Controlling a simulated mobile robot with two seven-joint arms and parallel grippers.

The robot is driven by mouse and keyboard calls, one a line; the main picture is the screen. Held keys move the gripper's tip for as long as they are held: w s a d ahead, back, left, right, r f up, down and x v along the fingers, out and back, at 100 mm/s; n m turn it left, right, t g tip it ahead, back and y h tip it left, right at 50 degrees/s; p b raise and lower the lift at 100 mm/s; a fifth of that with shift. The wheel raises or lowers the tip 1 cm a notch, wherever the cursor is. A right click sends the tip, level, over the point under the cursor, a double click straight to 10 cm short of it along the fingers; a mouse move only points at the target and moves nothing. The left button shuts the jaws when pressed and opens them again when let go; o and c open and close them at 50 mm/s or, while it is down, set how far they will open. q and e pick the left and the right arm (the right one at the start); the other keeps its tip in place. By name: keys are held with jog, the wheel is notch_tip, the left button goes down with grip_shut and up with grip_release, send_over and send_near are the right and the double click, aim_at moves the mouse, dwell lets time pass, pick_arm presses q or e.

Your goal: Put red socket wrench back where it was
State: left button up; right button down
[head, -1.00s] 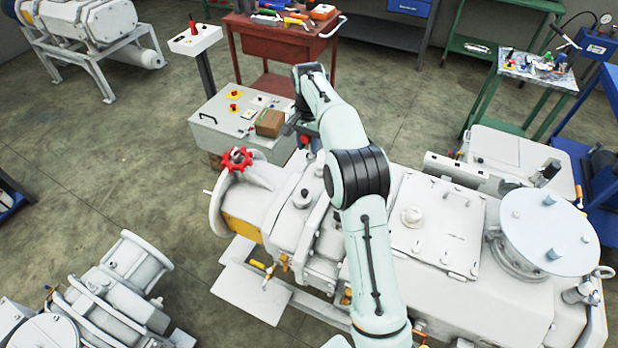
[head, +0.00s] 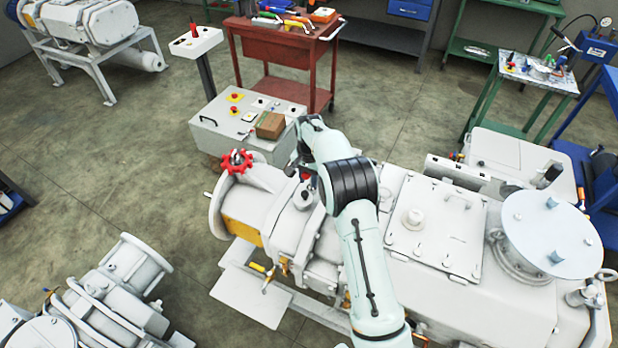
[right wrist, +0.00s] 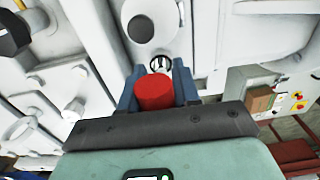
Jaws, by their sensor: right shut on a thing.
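The red socket wrench (right wrist: 155,92) is held upright-on between the blue fingers of my right gripper (right wrist: 159,90) in the right wrist view. Its red end faces the camera. A small round fitting with a dark rim (right wrist: 160,63) shows just beyond it on the white machine; I cannot tell whether the wrench touches it. In the head view my right gripper (head: 303,168) is over the left part of the white vacuum machine (head: 440,220), mostly hidden by my arm. A bit of red shows there. My left gripper is not in view.
A red handwheel (head: 237,162) stands on the machine's left end. A grey control box (head: 222,130) with a cardboard box (head: 270,125) is behind. A red tool cart (head: 272,45) stands farther back. Another white machine (head: 110,295) is at lower left, with open floor between.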

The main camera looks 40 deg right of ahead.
jog(key=shift+f, duration=0.1)
jog(key=c, duration=0.8)
grip_release()
notch_tip(320, 180, up, 11)
jog(key=shift+a+f+p, duration=0.1)
jog(key=shift+f+p, duration=0.05)
jog(key=shift+p, duration=0.3)
jog(key=shift+s+r, duration=0.1)
jog(key=shift+r, duration=0.6)
jog(key=shift+s+r, duration=0.1)
jog(key=shift+r, duration=0.05)
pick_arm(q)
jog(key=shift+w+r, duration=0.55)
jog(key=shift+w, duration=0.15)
